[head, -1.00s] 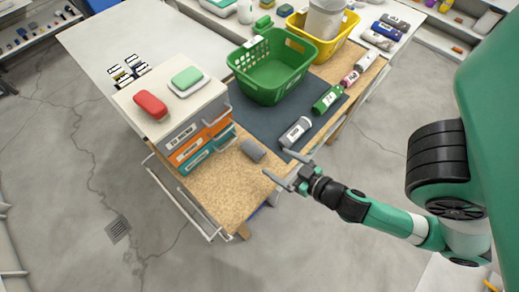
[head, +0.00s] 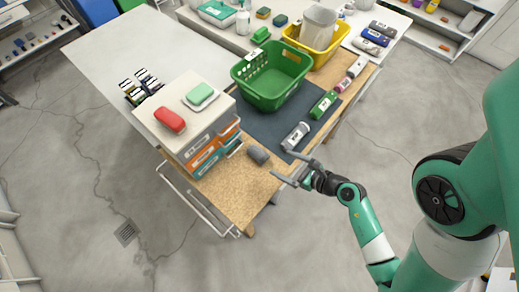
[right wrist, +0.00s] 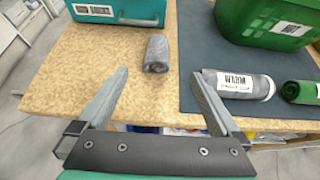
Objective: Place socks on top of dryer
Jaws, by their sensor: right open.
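A grey rolled bundle (head: 258,155), which looks like rolled socks, lies on the tan tabletop beside the drawer stack. It also shows in the right wrist view (right wrist: 157,54), ahead of my fingers and roughly centred between them. My right gripper (head: 278,163) is open and empty at the table's front edge, to the right of the bundle and apart from it. No dryer can be clearly made out. A small stack of drawers (head: 205,146) in grey, orange and teal has a white top carrying a red item (head: 170,120) and a green bar on a dish (head: 200,94). My left gripper is out of view.
A green basket (head: 272,75) and a yellow bin (head: 318,51) stand behind. Bare tabletop surrounds the bundle. A rail (head: 190,200) runs along the table's side.

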